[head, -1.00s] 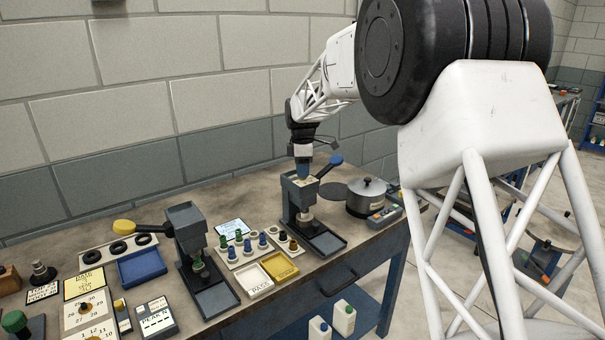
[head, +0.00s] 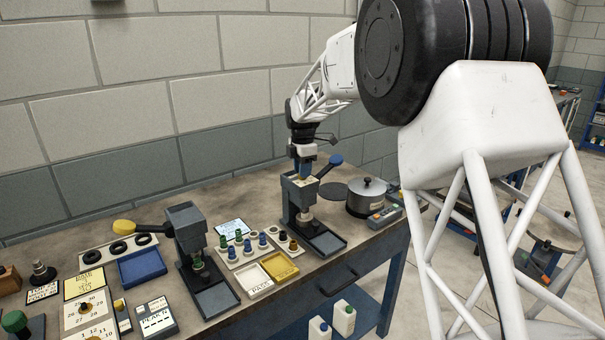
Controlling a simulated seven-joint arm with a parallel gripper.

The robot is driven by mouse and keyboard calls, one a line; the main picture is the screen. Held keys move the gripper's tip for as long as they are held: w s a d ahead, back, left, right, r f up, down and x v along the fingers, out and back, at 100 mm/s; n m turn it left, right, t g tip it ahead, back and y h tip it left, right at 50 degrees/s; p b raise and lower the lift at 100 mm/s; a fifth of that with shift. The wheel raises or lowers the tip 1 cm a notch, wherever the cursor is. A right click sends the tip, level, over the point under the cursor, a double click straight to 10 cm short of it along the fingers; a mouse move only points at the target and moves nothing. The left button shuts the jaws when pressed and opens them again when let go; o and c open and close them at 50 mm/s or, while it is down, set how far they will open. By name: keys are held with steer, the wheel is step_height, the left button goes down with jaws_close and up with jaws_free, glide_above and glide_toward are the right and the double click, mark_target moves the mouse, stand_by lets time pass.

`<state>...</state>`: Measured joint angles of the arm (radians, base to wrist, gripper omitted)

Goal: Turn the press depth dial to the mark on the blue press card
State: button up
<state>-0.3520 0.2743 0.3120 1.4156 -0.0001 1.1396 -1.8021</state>
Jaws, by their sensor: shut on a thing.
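The press with the blue-knobbed lever (head: 329,163) stands at the right of the bench, with a pale dial plate (head: 292,183) on its top. My gripper (head: 303,177) points down onto this plate. Its fingers are shut on the dial there, and they hide the dial itself and its pointer. The scale marks are too small to read. A light blue-edged card (head: 232,227) lies behind the stand of coloured pegs. Its writing cannot be read from here, and I cannot tell if it is the blue press card.
A second press (head: 189,232) with a yellow-knobbed lever stands to the left. A peg stand (head: 236,262), white and yellow trays (head: 280,268) and a blue tray (head: 141,266) lie nearby. A lidded pot (head: 367,198) stands close on the right.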

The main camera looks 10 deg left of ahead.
steer(key=shift+n, duration=2.5)
steer(key=o, duration=1.4)
steer(key=shift+r, duration=0.2)
steer(key=shift+r, duration=3.8)
